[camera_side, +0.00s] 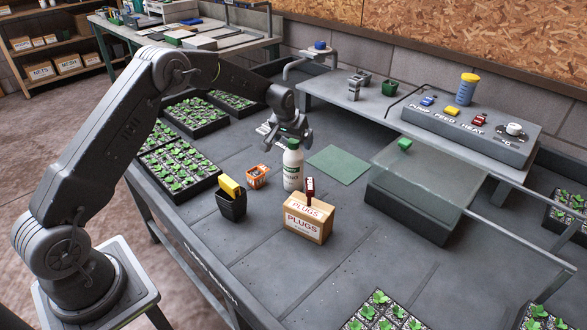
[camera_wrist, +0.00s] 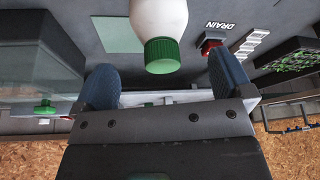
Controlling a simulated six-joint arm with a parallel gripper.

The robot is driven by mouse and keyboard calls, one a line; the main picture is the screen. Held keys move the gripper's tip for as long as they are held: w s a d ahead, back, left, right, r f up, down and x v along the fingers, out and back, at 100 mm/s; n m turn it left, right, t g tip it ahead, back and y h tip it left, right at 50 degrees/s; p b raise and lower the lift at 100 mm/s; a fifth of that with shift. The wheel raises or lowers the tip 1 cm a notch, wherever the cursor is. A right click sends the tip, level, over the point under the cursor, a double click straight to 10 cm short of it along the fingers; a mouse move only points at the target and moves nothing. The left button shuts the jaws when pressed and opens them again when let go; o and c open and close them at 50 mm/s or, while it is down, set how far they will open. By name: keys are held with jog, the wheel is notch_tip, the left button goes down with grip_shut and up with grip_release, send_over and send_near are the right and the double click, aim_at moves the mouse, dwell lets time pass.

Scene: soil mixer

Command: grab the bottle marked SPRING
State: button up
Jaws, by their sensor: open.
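A white bottle (camera_side: 293,172) with a green cap stands upright on the grey bench; its label is too small to read fully in the side view. My gripper (camera_side: 287,138) is open just above and behind the bottle's cap. In the wrist view, the bottle (camera_wrist: 158,16) comes in from the top edge, with its green cap (camera_wrist: 162,56) in line with the gap between the fingers of my gripper (camera_wrist: 165,82). The fingers are apart and not closed on it. The lower bottle is cut off in the wrist view.
A PLUGS box (camera_side: 308,222) with a dark red item stands in front of the bottle. An orange-and-white container (camera_side: 257,177) and a black pot (camera_side: 231,206) are to its left. A green mat (camera_side: 338,165) lies to the right, beside a clear-topped platform (camera_side: 425,190). Seedling trays (camera_side: 180,162) are at left.

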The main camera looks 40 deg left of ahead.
aim_at(295, 148)
jog(key=x, duration=0.5)
jog(key=shift+s+a+f, duration=0.1)
jog(key=shift+s, duration=0.05)
jog(key=shift+c, duration=0.2)
jog(key=c, duration=1.6)
jog(key=shift+c, duration=0.6)
